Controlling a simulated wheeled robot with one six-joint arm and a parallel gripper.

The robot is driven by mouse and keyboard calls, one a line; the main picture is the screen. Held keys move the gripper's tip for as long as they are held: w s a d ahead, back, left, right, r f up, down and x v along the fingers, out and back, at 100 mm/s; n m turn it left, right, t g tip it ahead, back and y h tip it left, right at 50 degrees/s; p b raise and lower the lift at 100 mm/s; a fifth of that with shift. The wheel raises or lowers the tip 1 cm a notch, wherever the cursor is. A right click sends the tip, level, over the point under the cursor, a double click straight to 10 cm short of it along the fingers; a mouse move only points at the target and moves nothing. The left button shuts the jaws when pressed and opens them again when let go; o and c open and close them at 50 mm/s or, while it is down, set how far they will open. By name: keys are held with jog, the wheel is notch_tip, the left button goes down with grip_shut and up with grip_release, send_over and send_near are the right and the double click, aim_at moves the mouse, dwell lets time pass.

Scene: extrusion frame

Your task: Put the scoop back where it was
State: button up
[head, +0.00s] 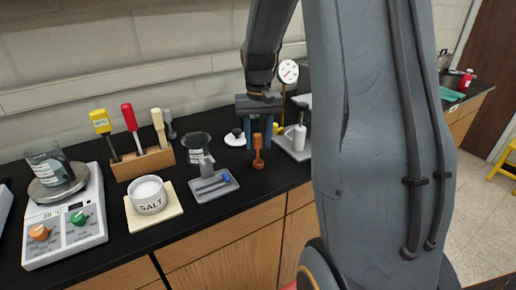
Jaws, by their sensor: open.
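My gripper (261,142) points down over the black bench with its two blue fingers apart. A small orange-brown tool (258,158), which looks like the scoop, is between and just below the fingertips. Its rounded end is low, at the bench, and its narrow part points up toward the jaws. I cannot tell whether a finger touches it. A white bowl marked SALT (150,196) sits on a cream board to the left.
A grey tray (222,190) lies left of my gripper, with a glass beaker (195,146) behind it. A wooden rack (143,163) holds several tools. A hotplate (70,226) stands at far left. A grey-based stand (290,148) is close on the right.

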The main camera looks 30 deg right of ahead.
notch_tip(320, 180, up, 9)
jog(key=b, duration=0.2)
jog(key=s+a+f+n+t, duration=0.1)
jog(key=s+a+f+n, duration=0.3)
jog(key=s+a+f, duration=0.9)
jog(key=shift+s+a+f+t, duration=0.3)
jog(key=shift+s+a, duration=0.75)
jog(key=shift+s, duration=0.05)
